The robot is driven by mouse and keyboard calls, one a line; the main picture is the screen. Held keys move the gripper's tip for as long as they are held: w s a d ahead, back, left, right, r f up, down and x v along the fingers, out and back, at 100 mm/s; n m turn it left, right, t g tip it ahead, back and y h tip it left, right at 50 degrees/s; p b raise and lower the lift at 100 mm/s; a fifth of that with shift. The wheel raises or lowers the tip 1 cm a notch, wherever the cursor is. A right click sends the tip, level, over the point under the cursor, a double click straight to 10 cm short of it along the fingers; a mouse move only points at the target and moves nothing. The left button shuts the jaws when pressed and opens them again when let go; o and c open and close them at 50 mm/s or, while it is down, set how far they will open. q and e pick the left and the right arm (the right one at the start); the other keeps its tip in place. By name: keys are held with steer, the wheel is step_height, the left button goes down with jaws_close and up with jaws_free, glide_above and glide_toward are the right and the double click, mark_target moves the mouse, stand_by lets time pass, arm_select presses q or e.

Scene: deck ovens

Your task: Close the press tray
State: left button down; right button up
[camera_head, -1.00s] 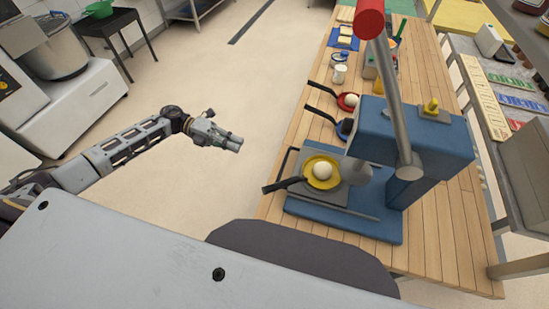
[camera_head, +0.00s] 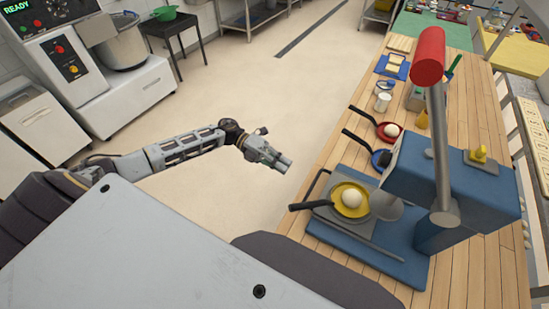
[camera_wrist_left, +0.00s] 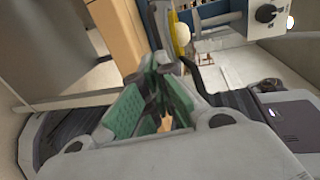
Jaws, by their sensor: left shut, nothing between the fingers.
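The blue press (camera_head: 455,190) stands on the wooden table, its lever raised with a red end (camera_head: 428,56). Its grey press tray (camera_head: 330,213) is slid out to the left, with a dark loop handle along its left side. A yellow pan (camera_head: 338,191) with a black handle and a white ball (camera_head: 351,199) rests over the tray. My left gripper (camera_head: 285,163) is shut and empty, left of the tray handle and apart from it. The left wrist view shows its green-padded fingers (camera_wrist_left: 160,75), with the yellow pan (camera_wrist_left: 181,42) beyond. My right gripper is not in view.
A red pan (camera_head: 390,131) and a blue pan (camera_head: 381,158) lie behind the tray, handles pointing left. The wooden table (camera_head: 470,120) carries jars and a blue board farther back. Open floor (camera_head: 250,100) lies left of the table.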

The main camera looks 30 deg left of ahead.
mark_target(315, 189)
arm_select(q)
steer(key=shift+p+x, duration=1.1)
steer(key=shift+x, duration=3.2)
steer(key=shift+s+d, duration=0.1)
steer(key=x, duration=0.2)
steer(key=r+x, duration=0.1)
steer(key=x, duration=0.1)
steer(key=shift+d+f, duration=0.1)
steer(key=shift+d, duration=0.25)
steer(key=shift+a, duration=0.25)
